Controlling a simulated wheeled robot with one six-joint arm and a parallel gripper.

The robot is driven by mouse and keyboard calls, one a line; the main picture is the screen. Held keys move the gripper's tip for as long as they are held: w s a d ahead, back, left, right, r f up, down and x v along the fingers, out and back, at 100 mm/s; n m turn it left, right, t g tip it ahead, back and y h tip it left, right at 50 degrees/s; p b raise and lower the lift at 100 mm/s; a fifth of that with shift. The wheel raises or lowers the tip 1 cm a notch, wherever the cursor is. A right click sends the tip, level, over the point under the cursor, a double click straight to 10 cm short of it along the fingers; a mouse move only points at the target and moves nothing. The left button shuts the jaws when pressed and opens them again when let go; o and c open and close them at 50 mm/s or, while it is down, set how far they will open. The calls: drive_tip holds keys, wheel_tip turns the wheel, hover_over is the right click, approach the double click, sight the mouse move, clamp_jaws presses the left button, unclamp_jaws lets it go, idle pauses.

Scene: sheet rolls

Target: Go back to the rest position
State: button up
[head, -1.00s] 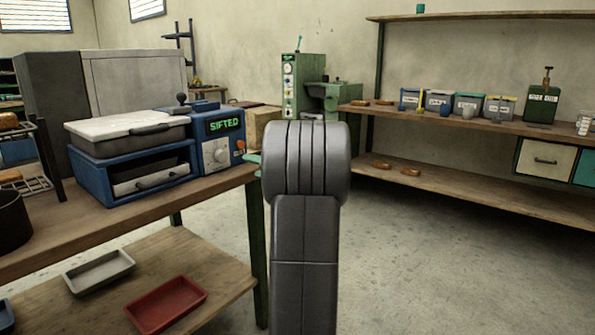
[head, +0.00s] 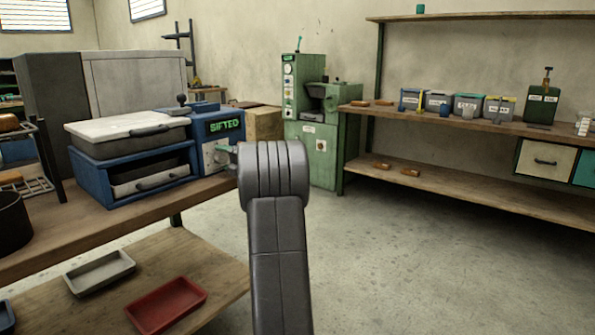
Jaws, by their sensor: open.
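My dark grey arm link rises in the lower middle of the head view and hides most of my gripper.
A wooden workbench (head: 105,222) stands at the left, with a grey tray (head: 100,272) and a red tray (head: 166,304) on its lower shelf. A green machine (head: 318,150) stands at the back. Shelving (head: 470,192) lines the right wall. The floor (head: 400,260) is clear.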

drive_tip(key=m+p, duration=0.2)
drive_tip(key=m, duration=0.1)
drive_tip(key=m+p, duration=0.1)
drive_tip(key=p, duration=0.1)
drive_tip(key=shift+r+m, duration=0.25)
drive_tip(key=shift+m, duration=0.05)
drive_tip(key=m+p, duration=0.4)
drive_tip(key=p, duration=0.1)
drive_tip(key=shift+m, duration=0.3)
drive_tip(key=m+p, duration=0.4)
drive_tip(key=p, duration=0.1)
drive_tip(key=m+p, duration=0.3)
drive_tip(key=p, duration=0.1)
drive_tip(key=shift+f+m+p, duration=0.2)
drive_tip(key=shift+m+p, duration=0.4)
drive_tip(key=shift+p, duration=0.05)
drive_tip(key=shift+f, duration=0.1)
